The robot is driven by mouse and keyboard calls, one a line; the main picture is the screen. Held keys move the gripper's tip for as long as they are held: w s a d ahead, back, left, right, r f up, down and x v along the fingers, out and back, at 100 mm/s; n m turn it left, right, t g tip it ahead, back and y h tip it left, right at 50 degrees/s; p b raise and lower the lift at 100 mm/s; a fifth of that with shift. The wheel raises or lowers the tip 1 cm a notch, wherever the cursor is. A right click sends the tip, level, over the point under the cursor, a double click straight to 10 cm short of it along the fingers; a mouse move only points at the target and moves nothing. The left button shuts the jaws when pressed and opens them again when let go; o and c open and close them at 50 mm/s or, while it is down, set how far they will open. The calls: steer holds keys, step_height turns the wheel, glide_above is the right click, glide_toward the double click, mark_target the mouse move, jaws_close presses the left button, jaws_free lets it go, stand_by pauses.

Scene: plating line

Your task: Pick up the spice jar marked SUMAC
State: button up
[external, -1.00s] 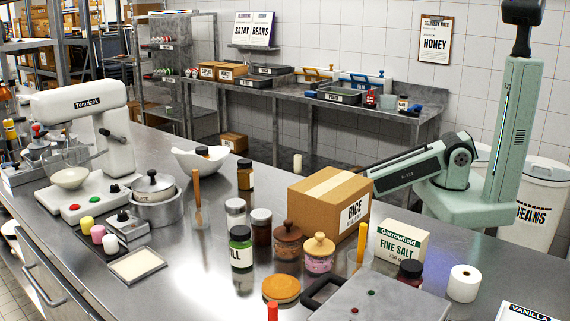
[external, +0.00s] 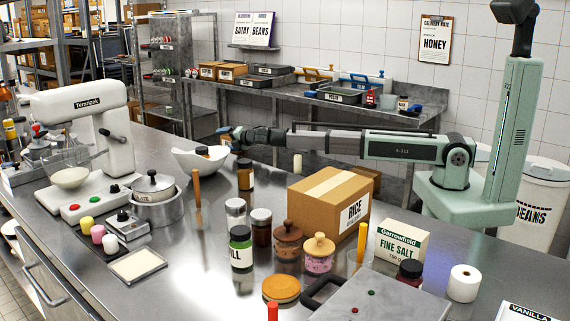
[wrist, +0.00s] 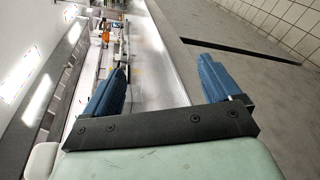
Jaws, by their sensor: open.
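No jar shows a readable SUMAC label. A small dark-lidded jar (external: 202,151) stands in or behind the white bowl (external: 185,163); its label is hidden. An amber jar (external: 246,178) with a dark lid stands right of the bowl. A clear jar (external: 235,213), a dark brown jar (external: 261,232) and a green jar (external: 240,250) whose label ends in "ILL" stand mid-counter. A dark red jar (external: 410,273) stands at the right. My gripper (external: 226,134) is above and behind the bowl's right side. In the wrist view its blue fingers (wrist: 161,66) are apart with nothing between them.
The RICE carton (external: 325,205), two lidded pots (external: 318,254), the salt box (external: 401,243) and a grey case (external: 385,300) crowd the right of the counter. A mixer (external: 85,125) stands left. A back bench (external: 300,92) runs along the wall.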

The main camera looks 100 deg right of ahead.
steer(key=w+a+r+t+y, duration=0.1)
steer(key=w+a+r, duration=0.1)
steer(key=a+r, duration=0.65)
steer(key=w+a+r+n+t, duration=0.1)
steer(key=a+r, duration=0.2)
steer(key=a, duration=1)
steer(key=w+a+r+t+y, duration=0.1)
steer(key=w+a+r, duration=0.1)
steer(key=a+r, duration=0.65)
steer(key=s+a+r+m+y, duration=0.1)
steer(key=s+a+r+y, duration=0.4)
steer(key=a, duration=1.1)
steer(key=s+a+r+t+y, duration=0.15)
steer(key=s+a, duration=0.65)
steer(key=a, duration=0.8)
steer(key=s+a+r+m+g+y, duration=0.1)
steer(key=s+a+r+y, duration=0.35)
steer(key=a, duration=1.15)
steer(key=g, duration=1.4)
glide_toward(409, 280)
steer(key=s+d, duration=0.2)
steer(key=d, duration=0.2)
steer(key=shift+t+y, duration=0.25)
steer(key=shift+y, duration=0.25)
steer(key=x, duration=1.2)
steer(key=shift+w+a+f, duration=0.1)
steer(key=shift+a+f, duration=0.05)
steer(key=shift+a, duration=0.05)
steer(key=c, duration=1.3)
